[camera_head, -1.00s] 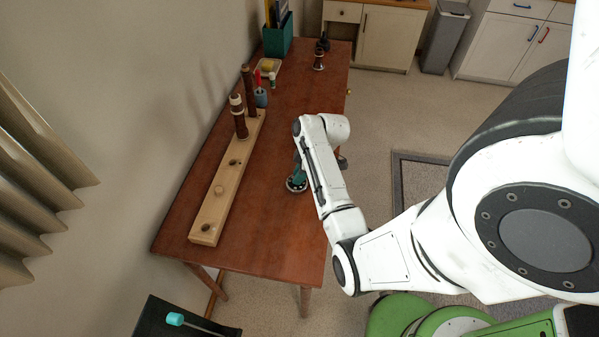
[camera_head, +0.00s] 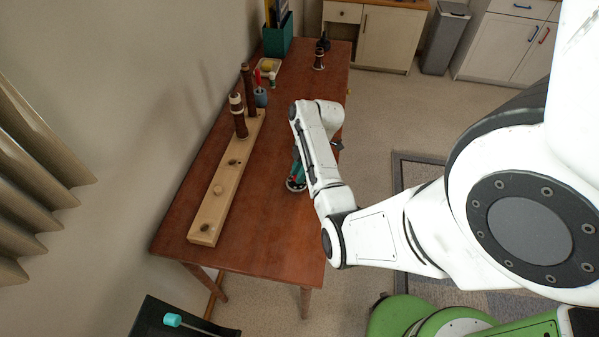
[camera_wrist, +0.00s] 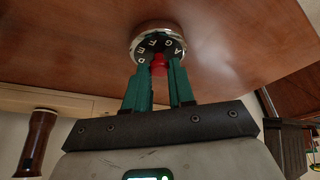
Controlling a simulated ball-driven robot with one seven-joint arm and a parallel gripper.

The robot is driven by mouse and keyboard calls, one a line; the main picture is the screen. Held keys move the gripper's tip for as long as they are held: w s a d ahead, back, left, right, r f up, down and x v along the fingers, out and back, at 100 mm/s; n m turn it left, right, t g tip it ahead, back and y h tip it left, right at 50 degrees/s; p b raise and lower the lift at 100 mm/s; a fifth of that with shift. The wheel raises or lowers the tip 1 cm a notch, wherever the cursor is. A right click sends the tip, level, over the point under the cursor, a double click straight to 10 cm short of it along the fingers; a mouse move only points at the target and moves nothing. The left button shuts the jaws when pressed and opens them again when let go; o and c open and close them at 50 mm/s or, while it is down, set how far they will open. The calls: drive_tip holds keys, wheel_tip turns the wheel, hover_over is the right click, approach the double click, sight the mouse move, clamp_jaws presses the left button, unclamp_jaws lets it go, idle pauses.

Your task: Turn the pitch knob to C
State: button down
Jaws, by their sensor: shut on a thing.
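The pitch knob shows in the wrist view as a red knob (camera_wrist: 158,67) at the near side of a round dial (camera_wrist: 160,42) with a silver rim and a dark face. Pale letters ring the face; D, E, F, G and A can be made out, and the part of the face nearest my gripper is hidden. In the head view the dial (camera_head: 294,186) sits on the brown table, partly covered by my arm. My gripper (camera_wrist: 159,72) has two green fingers, shut on the red knob from both sides. It also shows in the head view (camera_head: 297,172).
A long pale wooden board (camera_head: 215,205) with holes lies on the table (camera_head: 262,222) left of the dial. Dark wooden pieces (camera_head: 239,118) stand upright at its far end. A green holder (camera_head: 278,40) and small items stand at the back. The table between board and dial is clear.

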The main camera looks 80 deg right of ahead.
idle(0.8)
drive_tip(key=shift+f, duration=0.1)
drive_tip(key=c, duration=0.9)
unclamp_jaws()
drive_tip(key=shift+c, duration=0.2)
drive_tip(key=p+v, duration=0.4)
drive_tip(key=v, duration=0.7)
drive_tip(key=shift+w, duration=0.1)
